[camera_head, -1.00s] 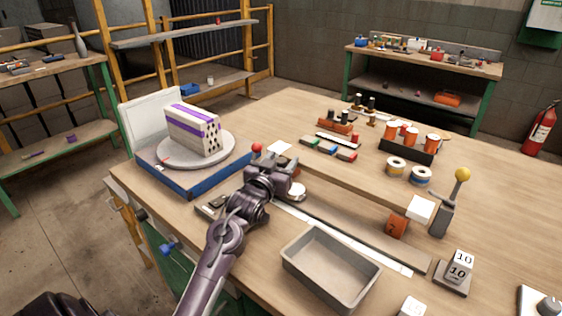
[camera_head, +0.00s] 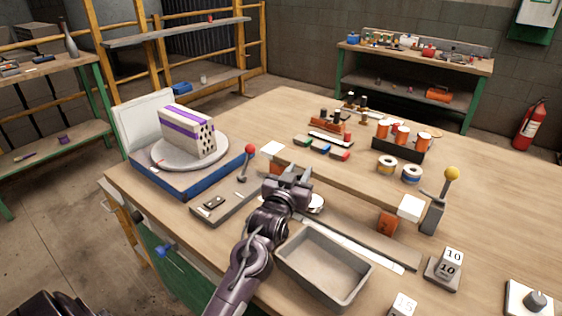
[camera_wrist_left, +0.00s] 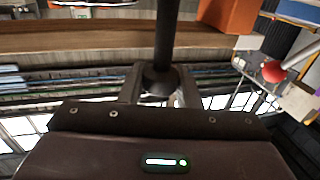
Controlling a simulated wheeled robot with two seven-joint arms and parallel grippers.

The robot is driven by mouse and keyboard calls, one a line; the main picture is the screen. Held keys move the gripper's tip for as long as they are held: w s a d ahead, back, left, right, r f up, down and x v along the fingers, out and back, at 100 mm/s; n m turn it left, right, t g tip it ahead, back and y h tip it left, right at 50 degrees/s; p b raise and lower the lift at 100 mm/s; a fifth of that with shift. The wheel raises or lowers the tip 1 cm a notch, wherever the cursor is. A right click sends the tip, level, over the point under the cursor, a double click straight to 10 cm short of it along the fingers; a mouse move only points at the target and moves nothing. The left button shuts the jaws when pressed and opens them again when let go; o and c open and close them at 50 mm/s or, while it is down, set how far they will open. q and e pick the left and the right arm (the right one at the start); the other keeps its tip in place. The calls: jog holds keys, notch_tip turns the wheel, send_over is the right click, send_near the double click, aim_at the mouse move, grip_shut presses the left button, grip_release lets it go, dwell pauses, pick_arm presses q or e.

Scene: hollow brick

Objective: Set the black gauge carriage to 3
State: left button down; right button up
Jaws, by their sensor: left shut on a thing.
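My left gripper (camera_head: 290,180) is over the long grey rail (camera_head: 385,243) with its pale scale strip (camera_head: 370,253). In the left wrist view its fingers (camera_wrist_left: 160,85) are closed around a black post (camera_wrist_left: 165,40) with a rounded lower end, apparently part of the black gauge carriage. In the head view the gripper hides most of the carriage; a pale round disc (camera_head: 316,203) shows just right of the gripper. The scale marks are too small to read, so I cannot tell the carriage's setting. My right gripper is not in view.
A grey tray (camera_head: 325,265) lies in front of the rail. A red-knobbed lever (camera_head: 249,152) stands behind left, a yellow-knobbed lever (camera_head: 437,205) at right. An orange block (camera_head: 387,221) stands behind the rail. A turntable (camera_head: 205,160) bears a hollow brick (camera_head: 187,133).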

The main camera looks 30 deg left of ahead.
pick_arm(q)
jog(key=shift+s+d, duration=0.1)
jog(key=shift+d, duration=0.65)
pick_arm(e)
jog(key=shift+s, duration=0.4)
pick_arm(q)
jog(key=c, duration=1.1)
grip_release()
notch_tip(320, 180, up, 20)
jog(key=p, duration=0.1)
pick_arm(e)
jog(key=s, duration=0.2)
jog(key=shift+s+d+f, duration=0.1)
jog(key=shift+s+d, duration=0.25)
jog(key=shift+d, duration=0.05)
